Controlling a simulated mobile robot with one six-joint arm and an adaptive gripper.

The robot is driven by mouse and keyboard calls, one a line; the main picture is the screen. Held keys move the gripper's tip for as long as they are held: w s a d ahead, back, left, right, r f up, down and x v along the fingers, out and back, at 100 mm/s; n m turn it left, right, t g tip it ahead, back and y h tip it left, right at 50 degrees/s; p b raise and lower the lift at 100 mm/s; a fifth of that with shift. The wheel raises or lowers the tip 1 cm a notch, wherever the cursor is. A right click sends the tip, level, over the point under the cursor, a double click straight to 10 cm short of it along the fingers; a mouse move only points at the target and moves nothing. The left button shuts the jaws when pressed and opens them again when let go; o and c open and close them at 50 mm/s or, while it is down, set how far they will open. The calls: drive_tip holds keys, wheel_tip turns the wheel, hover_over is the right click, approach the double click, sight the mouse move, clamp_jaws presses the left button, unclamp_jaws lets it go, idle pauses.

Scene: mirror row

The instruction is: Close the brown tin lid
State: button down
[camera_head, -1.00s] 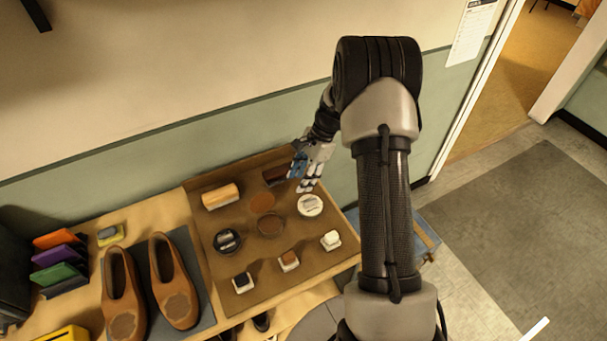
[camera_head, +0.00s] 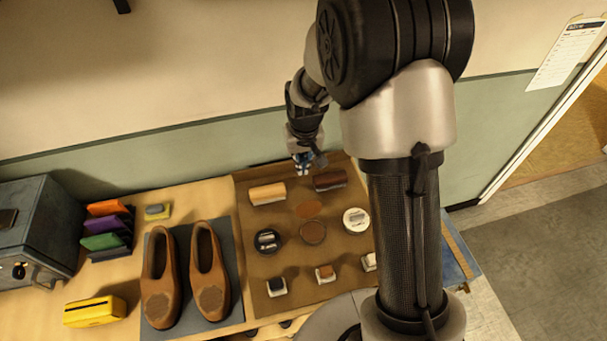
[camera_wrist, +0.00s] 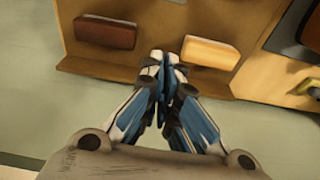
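The brown tin (camera_head: 313,233) stands in the middle of the brown tray, showing a round brown face. A flat reddish-brown disc (camera_head: 308,208), which looks like its raised lid, is just behind it. I cannot tell its exact tilt. My gripper (camera_head: 303,170) is beyond them at the tray's back edge, apart from both. In the wrist view my gripper (camera_wrist: 164,58) has its fingertips together with nothing between them, near the gap between two brushes. The brown tin is out of the wrist view.
On the tray (camera_head: 340,262) are a light brush (camera_head: 267,193), a dark brush (camera_head: 330,180), a black tin (camera_head: 267,241), a white-topped tin (camera_head: 356,220) and small blocks in front. Brown shoes (camera_head: 210,275) stand left. The wall is close behind the tray.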

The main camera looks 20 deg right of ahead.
sight(307, 206)
drive_tip(key=f, duration=0.3)
drive_tip(key=w+f+b, duration=0.1)
drive_tip(key=f, duration=0.3)
drive_tip(key=f+b, duration=0.1)
drive_tip(key=f, duration=0.2)
drive_tip(key=shift+w+a+f, duration=0.1)
drive_tip(key=shift+w+f, duration=0.1)
drive_tip(key=shift+s+r, duration=0.2)
drive_tip(key=shift+s, duration=0.45)
drive_tip(key=shift+s+r, duration=0.25)
drive_tip(key=shift+s, duration=0.35)
drive_tip(key=shift+s+r, duration=0.2)
drive_tip(key=shift+s, duration=0.45)
drive_tip(key=shift+w, duration=0.1)
